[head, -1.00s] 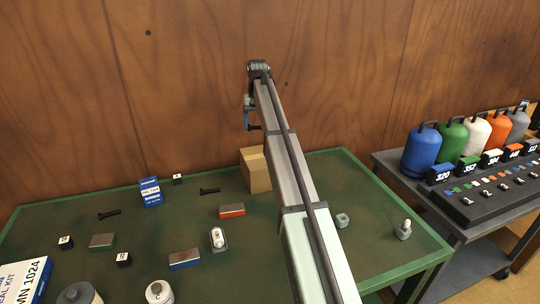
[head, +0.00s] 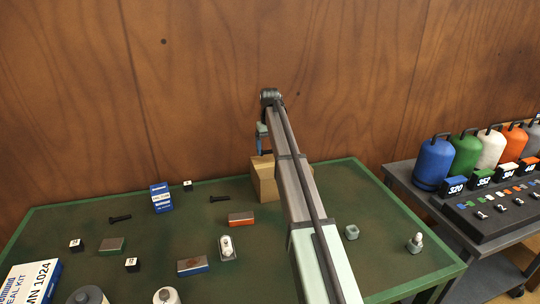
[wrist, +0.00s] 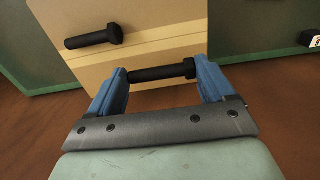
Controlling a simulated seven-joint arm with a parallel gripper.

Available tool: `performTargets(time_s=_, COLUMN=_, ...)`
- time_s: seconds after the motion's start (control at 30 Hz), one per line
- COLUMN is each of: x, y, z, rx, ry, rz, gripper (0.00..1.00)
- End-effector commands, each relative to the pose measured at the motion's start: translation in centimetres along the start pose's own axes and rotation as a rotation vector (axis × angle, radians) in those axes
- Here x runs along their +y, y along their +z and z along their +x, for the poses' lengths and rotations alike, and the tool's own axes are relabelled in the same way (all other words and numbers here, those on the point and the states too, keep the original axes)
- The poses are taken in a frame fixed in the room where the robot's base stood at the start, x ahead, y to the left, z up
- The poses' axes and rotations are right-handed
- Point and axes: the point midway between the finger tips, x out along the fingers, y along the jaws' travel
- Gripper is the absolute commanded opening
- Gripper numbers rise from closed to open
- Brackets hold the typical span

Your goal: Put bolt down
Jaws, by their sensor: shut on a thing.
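My gripper (wrist: 160,83) has blue fingers shut on a black bolt (wrist: 162,72), held crosswise between the fingertips. In the head view my gripper (head: 263,144) hangs at the cardboard box (head: 263,180), close to its top. In the wrist view the tan box (wrist: 165,25) fills the area beyond the fingers. A second black bolt (wrist: 92,38) shows against the box there, apart from the held one. I cannot tell whether the held bolt touches the box. Two more black bolts lie on the green table, one at left (head: 120,219) and one nearer the middle (head: 219,199).
The green table (head: 320,185) also holds a blue-and-white box (head: 161,197), an orange-topped block (head: 241,219), small cubes and canisters. My arm hides part of the box and table. A cart (head: 405,178) with coloured cylinders stands at right. A wooden wall is behind.

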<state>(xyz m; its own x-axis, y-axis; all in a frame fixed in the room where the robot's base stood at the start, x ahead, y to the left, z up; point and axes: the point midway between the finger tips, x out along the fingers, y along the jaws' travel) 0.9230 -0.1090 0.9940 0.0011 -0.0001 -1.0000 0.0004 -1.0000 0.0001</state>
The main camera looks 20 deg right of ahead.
Motion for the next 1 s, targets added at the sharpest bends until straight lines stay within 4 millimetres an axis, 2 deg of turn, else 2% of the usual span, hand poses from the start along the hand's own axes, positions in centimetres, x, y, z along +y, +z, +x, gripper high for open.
performTargets(time_s=0.2, x=0.0, y=0.1, z=2.6, rx=-0.002, ry=0.000, rz=0.000, gripper=0.49)
performTargets(time_s=0.3, x=0.0, y=0.0, z=3.3, rx=0.000, ry=0.000, rz=0.000, gripper=0.49)
performTargets(time_s=0.67, x=0.0, y=0.0, z=3.6, rx=0.000, ry=0.000, rz=0.001, gripper=0.49)
performTargets(time_s=0.7, x=0.0, y=0.0, z=3.6, rx=-0.001, ry=0.000, rz=0.001, gripper=0.83)
performTargets(time_s=0.87, x=0.0, y=0.0, z=3.6, rx=0.000, ry=0.000, rz=0.001, gripper=0.99)
performTargets(time_s=1.0, x=0.0, y=0.0, z=3.6, rx=0.000, ry=0.000, rz=0.001, gripper=1.00)
